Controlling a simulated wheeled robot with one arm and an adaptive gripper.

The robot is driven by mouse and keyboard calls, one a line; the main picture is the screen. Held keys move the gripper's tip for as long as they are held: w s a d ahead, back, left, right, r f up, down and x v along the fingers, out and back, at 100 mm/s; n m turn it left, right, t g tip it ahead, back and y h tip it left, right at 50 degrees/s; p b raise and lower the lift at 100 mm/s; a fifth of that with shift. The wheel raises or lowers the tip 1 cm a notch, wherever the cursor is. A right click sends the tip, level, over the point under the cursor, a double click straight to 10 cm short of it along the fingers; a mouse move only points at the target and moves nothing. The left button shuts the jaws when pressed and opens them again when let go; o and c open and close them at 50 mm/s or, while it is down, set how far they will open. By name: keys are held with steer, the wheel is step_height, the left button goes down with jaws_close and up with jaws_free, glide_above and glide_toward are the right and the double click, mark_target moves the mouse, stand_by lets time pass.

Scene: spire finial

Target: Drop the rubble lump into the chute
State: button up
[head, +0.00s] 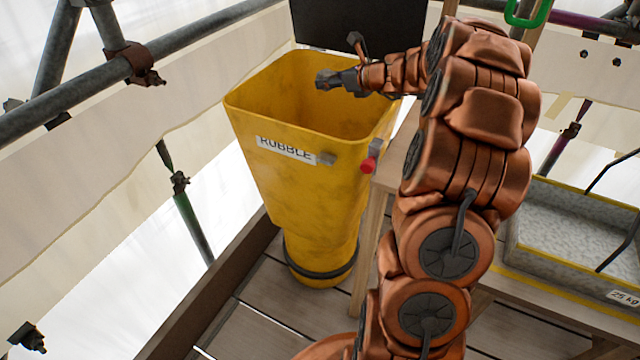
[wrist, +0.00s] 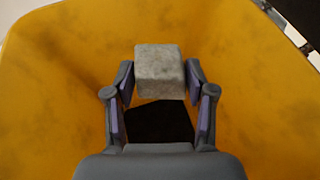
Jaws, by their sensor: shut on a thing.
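The rubble lump (wrist: 160,72) is a grey, rough, block-shaped stone. In the wrist view it sits between the two fingers of my gripper (wrist: 160,80), which is shut on it. The chute (head: 310,190) is a tall yellow funnel with a label reading RUBBLE. In the head view my gripper (head: 328,80) is over the chute's open mouth, near the rim level. In the wrist view the chute's yellow inner walls (wrist: 60,90) surround the lump, and a dark opening shows below it.
A red knob (head: 367,165) sticks out from the chute's front right. A grey tray (head: 570,225) marked 25 kg stands at the right. Scaffold tubes (head: 150,65) run along the left, and a dark panel (head: 350,22) stands behind the chute. Wooden planks form the floor.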

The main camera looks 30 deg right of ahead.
steer(key=o, duration=1.4)
steer(key=shift+s, duration=0.1)
steer(key=v, duration=1.2)
steer(key=shift+f, duration=0.1)
